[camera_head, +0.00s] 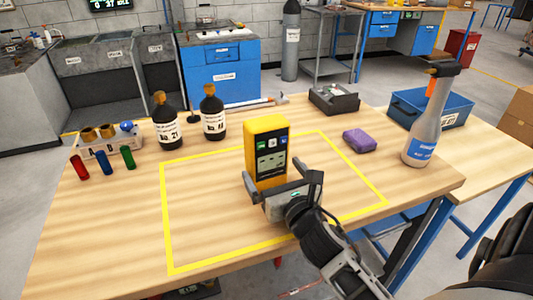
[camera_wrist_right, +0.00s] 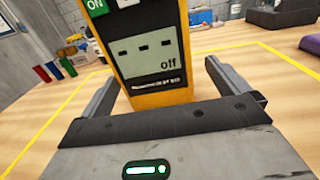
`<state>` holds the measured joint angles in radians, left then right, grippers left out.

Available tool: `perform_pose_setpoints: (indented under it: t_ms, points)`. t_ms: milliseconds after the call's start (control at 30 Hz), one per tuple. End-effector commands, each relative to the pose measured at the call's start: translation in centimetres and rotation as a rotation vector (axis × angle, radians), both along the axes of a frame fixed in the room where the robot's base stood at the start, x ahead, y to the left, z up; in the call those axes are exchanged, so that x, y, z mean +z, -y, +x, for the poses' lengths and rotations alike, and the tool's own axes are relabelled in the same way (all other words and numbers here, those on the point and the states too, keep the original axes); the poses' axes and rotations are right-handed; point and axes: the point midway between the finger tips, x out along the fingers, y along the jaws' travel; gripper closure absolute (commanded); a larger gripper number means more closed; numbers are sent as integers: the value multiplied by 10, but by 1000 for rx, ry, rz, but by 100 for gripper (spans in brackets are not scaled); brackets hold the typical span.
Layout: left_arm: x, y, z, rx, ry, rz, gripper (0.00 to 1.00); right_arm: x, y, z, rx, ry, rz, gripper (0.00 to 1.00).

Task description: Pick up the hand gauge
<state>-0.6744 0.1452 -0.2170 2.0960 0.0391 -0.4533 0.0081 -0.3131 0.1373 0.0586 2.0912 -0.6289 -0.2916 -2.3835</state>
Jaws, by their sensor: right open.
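The hand gauge (camera_head: 267,148) is a yellow, box-shaped meter with a dark front panel and a screen. It stands upright inside the yellow taped outline on the wooden table. In the right wrist view the gauge (camera_wrist_right: 152,62) fills the upper middle, and its screen reads "off". My right gripper (camera_head: 282,182) is open at the front of the gauge's lower part. In the wrist view its two fingers (camera_wrist_right: 163,88) point forward on either side of the gauge, with a visible gap on the right. The gauge's base is hidden behind the gripper. My left gripper is not in view.
The taped area (camera_head: 205,225) left of the gauge is clear.

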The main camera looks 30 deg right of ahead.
Motion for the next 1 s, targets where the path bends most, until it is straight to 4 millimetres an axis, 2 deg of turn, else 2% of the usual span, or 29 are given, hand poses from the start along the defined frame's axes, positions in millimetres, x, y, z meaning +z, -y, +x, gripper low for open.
perform_pose_setpoints:
  t_ms: [300, 400, 633, 833, 1000]
  points:
    - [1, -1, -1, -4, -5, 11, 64, 2, 2, 44, 0, 1, 1, 0]
    - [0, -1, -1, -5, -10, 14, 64, 1, 3, 50, 1, 1, 2, 0]
    - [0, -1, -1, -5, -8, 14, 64, 1, 3, 50, 1, 0, 1, 0]
    - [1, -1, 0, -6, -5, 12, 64, 1, 3, 50, 1, 0, 1, 56]
    - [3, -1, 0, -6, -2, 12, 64, 3, 3, 50, 2, 5, 0, 57]
